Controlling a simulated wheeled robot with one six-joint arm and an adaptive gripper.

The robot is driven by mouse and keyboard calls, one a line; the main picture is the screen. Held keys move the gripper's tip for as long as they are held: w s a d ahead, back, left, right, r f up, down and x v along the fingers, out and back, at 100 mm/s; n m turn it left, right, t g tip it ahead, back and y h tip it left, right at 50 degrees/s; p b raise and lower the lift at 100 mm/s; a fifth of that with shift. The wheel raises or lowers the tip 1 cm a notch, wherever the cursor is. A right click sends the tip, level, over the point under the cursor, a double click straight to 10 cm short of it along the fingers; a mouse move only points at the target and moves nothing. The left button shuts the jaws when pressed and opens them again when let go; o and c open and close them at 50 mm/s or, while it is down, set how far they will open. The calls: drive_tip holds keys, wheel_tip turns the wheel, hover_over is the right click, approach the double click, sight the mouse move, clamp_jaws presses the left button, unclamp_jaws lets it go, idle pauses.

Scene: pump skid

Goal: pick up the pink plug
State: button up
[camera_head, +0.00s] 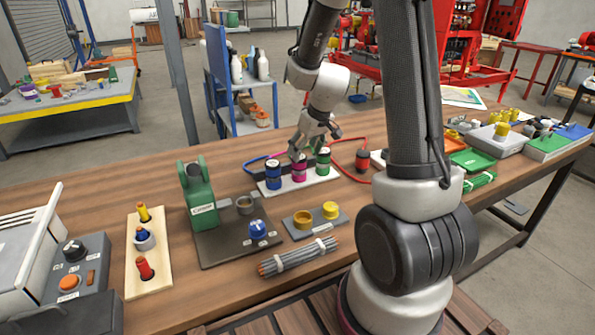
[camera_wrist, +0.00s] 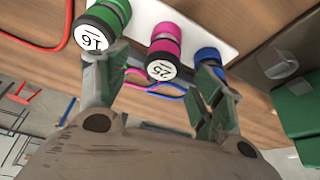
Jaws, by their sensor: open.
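The pink plug (camera_head: 299,170) stands in the middle of a row of three on a white board (camera_head: 271,190), between a blue plug (camera_head: 273,176) and a green plug (camera_head: 323,162). In the wrist view the pink plug (camera_wrist: 165,52) shows a white end marked 25, the green plug (camera_wrist: 107,22) is marked 16, and the blue plug (camera_wrist: 208,56) is partly hidden by a finger. My gripper (camera_head: 310,148) is open just above the row. In the wrist view my gripper's fingers (camera_wrist: 160,78) are spread to either side of the pink plug, with no visible grip on it.
A red-capped black plug (camera_head: 362,160) and red and blue cables lie near the board. A green pump-like part (camera_head: 198,192) stands left, and a grey plate with yellow pieces (camera_head: 315,221) lies in front. A cable bundle (camera_head: 299,257) lies near the front edge.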

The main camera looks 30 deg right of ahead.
sight(298, 166)
drive_tip(key=x, duration=0.6)
drive_tip(key=shift+w+a, duration=0.15)
drive_tip(key=shift+a, duration=0.15)
drive_tip(key=c, duration=1.2)
